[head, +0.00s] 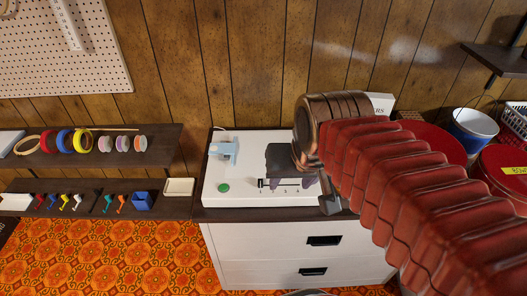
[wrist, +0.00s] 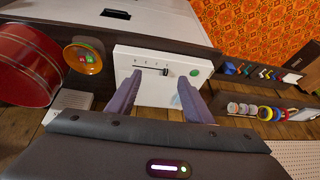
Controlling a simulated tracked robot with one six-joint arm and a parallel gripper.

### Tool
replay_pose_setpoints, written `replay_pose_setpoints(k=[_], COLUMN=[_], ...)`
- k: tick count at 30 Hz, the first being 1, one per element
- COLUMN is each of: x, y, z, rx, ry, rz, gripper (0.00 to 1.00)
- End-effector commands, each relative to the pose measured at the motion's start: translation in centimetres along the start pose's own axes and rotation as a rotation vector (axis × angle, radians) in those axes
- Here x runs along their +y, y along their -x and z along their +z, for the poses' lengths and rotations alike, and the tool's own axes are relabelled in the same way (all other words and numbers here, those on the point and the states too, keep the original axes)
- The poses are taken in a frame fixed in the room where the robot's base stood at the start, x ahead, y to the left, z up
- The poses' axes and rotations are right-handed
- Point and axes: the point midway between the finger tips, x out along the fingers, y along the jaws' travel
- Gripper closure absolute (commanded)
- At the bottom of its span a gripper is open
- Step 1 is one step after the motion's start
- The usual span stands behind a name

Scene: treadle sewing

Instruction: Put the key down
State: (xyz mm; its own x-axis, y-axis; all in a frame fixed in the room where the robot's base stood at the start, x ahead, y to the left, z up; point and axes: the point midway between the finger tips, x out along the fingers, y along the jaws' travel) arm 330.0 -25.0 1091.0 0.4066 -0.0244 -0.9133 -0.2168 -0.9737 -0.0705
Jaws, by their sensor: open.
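A white box-like unit (head: 240,195) stands on the dark counter, with a green button (head: 223,188), a slot numbered 1 to 4 with a small dark slider (head: 262,183), and a light blue bracket-like piece (head: 222,149) at its back left. I cannot tell for certain which part is the key. My gripper (head: 294,184) is open above the right part of the unit and hides some of it. In the wrist view, my gripper (wrist: 158,82) has its two purple-grey fingers apart over the unit (wrist: 150,91), with the slider (wrist: 165,72) and green button (wrist: 194,73) beyond. Nothing shows between the fingers.
At right are red drums (head: 505,168), a blue-and-white bucket (head: 473,130) and a white basket (head: 515,118). An orange dish (wrist: 70,55) shows in the wrist view.

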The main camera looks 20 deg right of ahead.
Motion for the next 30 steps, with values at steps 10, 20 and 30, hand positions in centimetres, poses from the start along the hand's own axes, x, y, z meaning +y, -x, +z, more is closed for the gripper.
replay_pose_setpoints(k=[10,20,30], x=[-1.7,-1.7,-1.7], y=[0.7,0.7,0.7], z=[3.7,3.7,3.7], rx=[0.070,0.070,0.070], ry=[0.227,0.229,0.229], rz=[-0.032,-0.032,-0.032], gripper=[0.53,0.53,0.53])
